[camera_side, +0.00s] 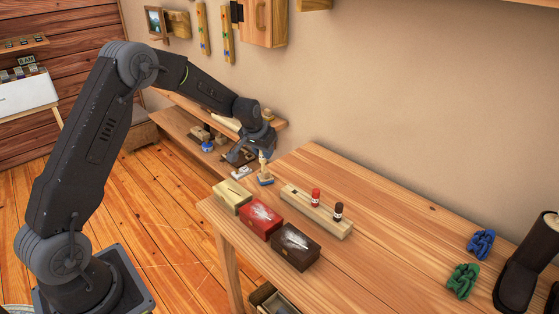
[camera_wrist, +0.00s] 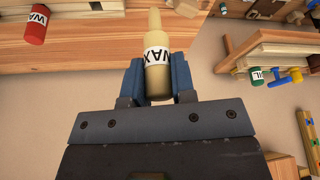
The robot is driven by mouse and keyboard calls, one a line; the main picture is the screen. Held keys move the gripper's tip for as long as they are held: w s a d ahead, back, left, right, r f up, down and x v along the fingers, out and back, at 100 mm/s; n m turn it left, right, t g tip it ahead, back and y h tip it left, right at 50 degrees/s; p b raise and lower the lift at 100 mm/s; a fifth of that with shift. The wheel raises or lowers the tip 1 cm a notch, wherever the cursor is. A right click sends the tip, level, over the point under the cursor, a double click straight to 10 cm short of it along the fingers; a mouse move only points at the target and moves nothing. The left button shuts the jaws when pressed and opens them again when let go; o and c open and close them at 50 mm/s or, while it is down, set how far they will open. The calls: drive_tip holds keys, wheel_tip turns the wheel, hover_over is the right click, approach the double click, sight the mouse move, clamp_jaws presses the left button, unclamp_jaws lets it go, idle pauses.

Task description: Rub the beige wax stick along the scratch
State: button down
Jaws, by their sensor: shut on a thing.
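The beige wax stick (camera_wrist: 158,50), with a white WAX label, is clamped between the blue fingers of my gripper (camera_wrist: 158,78) in the wrist view. In the side view my gripper (camera_side: 264,176) is at the back left end of the table, where the stick (camera_side: 262,157) also shows as a small pale upright shape. A beige block (camera_side: 232,197) has a short dark mark on top. A red block (camera_side: 261,220) and a dark brown block (camera_side: 296,247) have pale scratch marks on top. My gripper is apart from the blocks, behind the beige one.
A wooden rack (camera_side: 330,222) beside the blocks holds a red stick (camera_side: 316,198) and a dark brown stick (camera_side: 338,212). Blue (camera_side: 481,243) and green (camera_side: 463,280) objects lie farther right, near a dark boot-like object (camera_side: 525,265). The table's middle is clear.

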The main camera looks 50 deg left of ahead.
drive_tip(key=s+a+r+m+h, duration=0.2)
drive_tip(key=s+a+m+h, duration=0.1)
drive_tip(key=s+a+m, duration=0.55)
drive_tip(key=shift+m, duration=0.25)
drive_tip(key=shift+s+d+f, duration=0.1)
drive_tip(key=shift+d+f, duration=0.1)
drive_tip(key=shift+f, duration=0.75)
drive_tip(key=shift+s+d+f, duration=0.15)
drive_tip(key=shift+f, duration=0.85)
drive_tip(key=shift+s+d+f, duration=0.1)
drive_tip(key=shift+d+f, duration=0.1)
drive_tip(key=shift+f, duration=0.75)
drive_tip(key=shift+d+f, duration=0.25)
drive_tip(key=shift+f, duration=0.25)
drive_tip(key=shift+d+f, duration=0.2)
drive_tip(key=shift+f, duration=0.25)
drive_tip(key=shift+d, duration=3.15)
drive_tip(key=shift+a+f, duration=0.1)
drive_tip(key=shift+a, duration=3.45)
drive_tip(key=shift+a+r, duration=0.15)
drive_tip(key=shift+r, duration=0.1)
wheel_tip(320, 180, up, 8)
drive_tip(key=shift+f, duration=0.15)
